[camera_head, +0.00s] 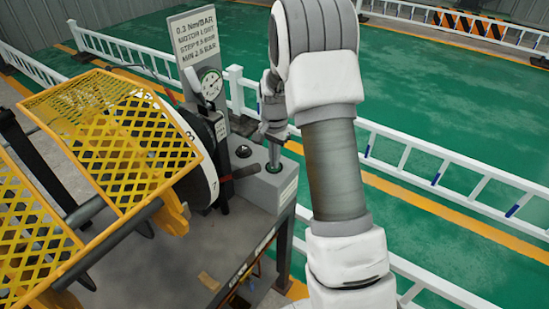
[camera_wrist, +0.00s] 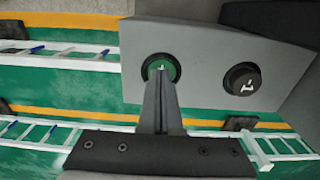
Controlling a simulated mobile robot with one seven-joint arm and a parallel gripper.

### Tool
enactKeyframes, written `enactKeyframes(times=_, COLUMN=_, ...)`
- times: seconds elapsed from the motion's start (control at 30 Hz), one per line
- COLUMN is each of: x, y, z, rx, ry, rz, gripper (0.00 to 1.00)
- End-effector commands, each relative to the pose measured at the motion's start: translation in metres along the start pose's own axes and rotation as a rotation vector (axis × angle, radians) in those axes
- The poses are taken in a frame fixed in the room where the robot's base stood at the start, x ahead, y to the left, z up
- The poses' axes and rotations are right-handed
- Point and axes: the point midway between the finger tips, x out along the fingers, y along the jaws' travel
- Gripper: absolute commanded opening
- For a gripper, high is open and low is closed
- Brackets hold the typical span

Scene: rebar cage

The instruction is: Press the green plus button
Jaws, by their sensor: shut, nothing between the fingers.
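The green button (camera_head: 274,168) is on top of a grey control box (camera_head: 262,190) at the edge of the machine table. In the wrist view the green button (camera_wrist: 154,69) has a dark rim and a pale mark, partly hidden by my fingertips. My gripper (camera_head: 273,158) points down at it with its fingers shut and empty. In the wrist view the shut fingertips (camera_wrist: 163,78) overlap the button's face. I cannot tell whether they touch it.
A black button (camera_wrist: 241,80) with a white mark sits beside the green one. White railings (camera_head: 430,150) stand behind and right.

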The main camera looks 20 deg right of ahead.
Motion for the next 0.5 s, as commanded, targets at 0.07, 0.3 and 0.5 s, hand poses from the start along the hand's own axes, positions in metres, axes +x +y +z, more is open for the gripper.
enactKeyframes(times=0.07, x=0.004, y=0.001, z=0.001, rx=0.0, ry=-0.003, rz=0.003, gripper=0.0)
enactKeyframes(times=0.3, x=0.004, y=0.001, z=0.002, rx=0.0, ry=-0.005, rz=0.005, gripper=0.0)
enactKeyframes(times=0.5, x=-0.015, y=0.003, z=0.0, rx=0.0, ry=-0.003, rz=0.003, gripper=0.0)
